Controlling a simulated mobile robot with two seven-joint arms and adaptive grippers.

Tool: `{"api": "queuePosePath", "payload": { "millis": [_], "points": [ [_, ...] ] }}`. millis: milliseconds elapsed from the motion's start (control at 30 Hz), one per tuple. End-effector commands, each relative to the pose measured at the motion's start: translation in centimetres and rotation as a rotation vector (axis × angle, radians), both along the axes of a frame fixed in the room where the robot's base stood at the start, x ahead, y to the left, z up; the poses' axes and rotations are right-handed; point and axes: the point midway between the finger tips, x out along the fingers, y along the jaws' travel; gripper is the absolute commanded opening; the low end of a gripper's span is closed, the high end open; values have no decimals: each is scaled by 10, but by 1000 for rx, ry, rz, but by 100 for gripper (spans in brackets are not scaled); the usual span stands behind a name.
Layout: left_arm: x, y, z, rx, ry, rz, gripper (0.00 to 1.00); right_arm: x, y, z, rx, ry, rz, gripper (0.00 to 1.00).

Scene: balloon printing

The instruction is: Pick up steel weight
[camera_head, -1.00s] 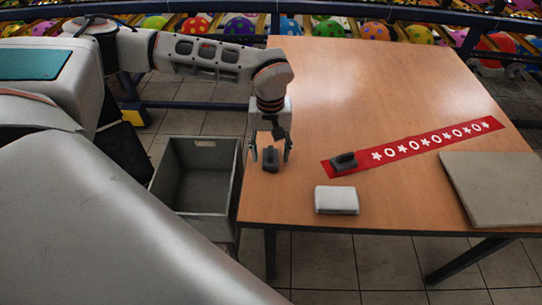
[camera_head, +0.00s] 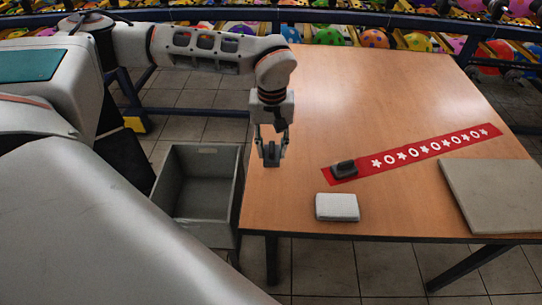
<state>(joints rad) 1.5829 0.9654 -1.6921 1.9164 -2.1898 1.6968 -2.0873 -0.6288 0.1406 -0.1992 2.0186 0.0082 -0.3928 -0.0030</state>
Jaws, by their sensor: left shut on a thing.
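One dark steel weight (camera_head: 271,156) is between the fingers of my left gripper (camera_head: 271,154), which is shut on it near the left edge of the table. The weight seems to be held a little above the table top, though the gap is hard to judge. A second dark steel weight (camera_head: 344,168) rests on the left end of the red strip with white stars and rings (camera_head: 430,150). My right gripper is not in view.
A white block (camera_head: 337,207) lies near the front edge of the wooden table (camera_head: 390,90). A grey flat board (camera_head: 495,195) lies at the right. An open grey bin (camera_head: 205,218) stands left of the table. The table's far middle is clear.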

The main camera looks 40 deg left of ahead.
Motion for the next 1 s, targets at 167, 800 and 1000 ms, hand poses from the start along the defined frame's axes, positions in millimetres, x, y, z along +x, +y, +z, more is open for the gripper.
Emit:
{"api": "queuePosePath", "payload": {
  "millis": [167, 800, 1000],
  "points": [
    [2, 0, 56, -1, -12, 1, 0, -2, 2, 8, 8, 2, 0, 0],
    [0, 0, 153, -1, -2, 1, 0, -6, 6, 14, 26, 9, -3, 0],
    [1, 0, 153, -1, -2, 4, 0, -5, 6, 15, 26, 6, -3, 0]
  ]
}}
